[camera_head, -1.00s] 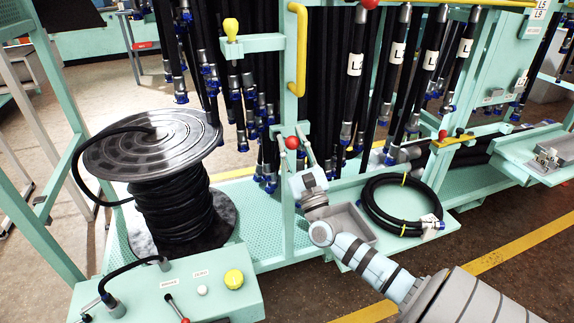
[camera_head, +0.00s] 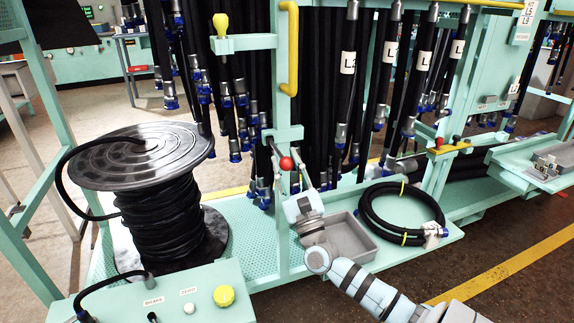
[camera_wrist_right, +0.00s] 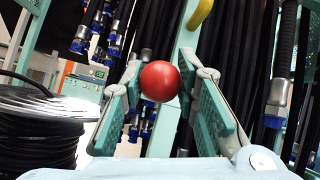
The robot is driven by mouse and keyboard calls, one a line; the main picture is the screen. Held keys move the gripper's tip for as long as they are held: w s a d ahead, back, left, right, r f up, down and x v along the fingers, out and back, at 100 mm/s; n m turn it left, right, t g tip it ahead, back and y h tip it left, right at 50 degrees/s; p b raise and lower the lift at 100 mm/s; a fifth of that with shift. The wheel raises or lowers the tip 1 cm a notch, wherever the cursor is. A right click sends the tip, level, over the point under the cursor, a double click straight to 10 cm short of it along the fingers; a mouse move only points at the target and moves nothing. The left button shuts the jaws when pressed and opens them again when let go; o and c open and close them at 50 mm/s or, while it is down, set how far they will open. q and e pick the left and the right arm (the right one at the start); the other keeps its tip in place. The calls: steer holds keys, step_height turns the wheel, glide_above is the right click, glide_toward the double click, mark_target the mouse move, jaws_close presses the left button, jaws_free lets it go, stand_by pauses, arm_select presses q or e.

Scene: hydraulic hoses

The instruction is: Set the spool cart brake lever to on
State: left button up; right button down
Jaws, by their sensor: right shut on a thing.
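The spool cart shows at left in the head view, with a black hose spool (camera_head: 140,160) and a mint console (camera_head: 120,306) in front. The console bears a BRAKE label (camera_head: 154,301). Below it, only a dark end of the lever (camera_head: 152,317) shows at the bottom edge; the rest is cut off, so its setting cannot be told. My right gripper (camera_head: 290,172) is closed around a red ball (camera_head: 286,163) by the rack post, well right of the console. The ball (camera_wrist_right: 160,81) also sits between the fingers in the right wrist view. My left gripper is not seen.
A yellow button (camera_head: 223,296) and a white button (camera_head: 189,308) sit on the console. Black hoses (camera_head: 325,100) hang behind my right gripper. A grey tray (camera_head: 352,238) and a coiled hose (camera_head: 402,207) lie on the shelf beside my forearm.

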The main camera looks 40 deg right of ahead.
steer(key=shift+f, duration=0.1)
steer(key=c, duration=1.5)
jaws_free()
steer(key=shift+c, duration=0.2)
steer(key=shift+w, duration=0.15)
steer(key=v, duration=1.2)
steer(key=shift+d, duration=0.1)
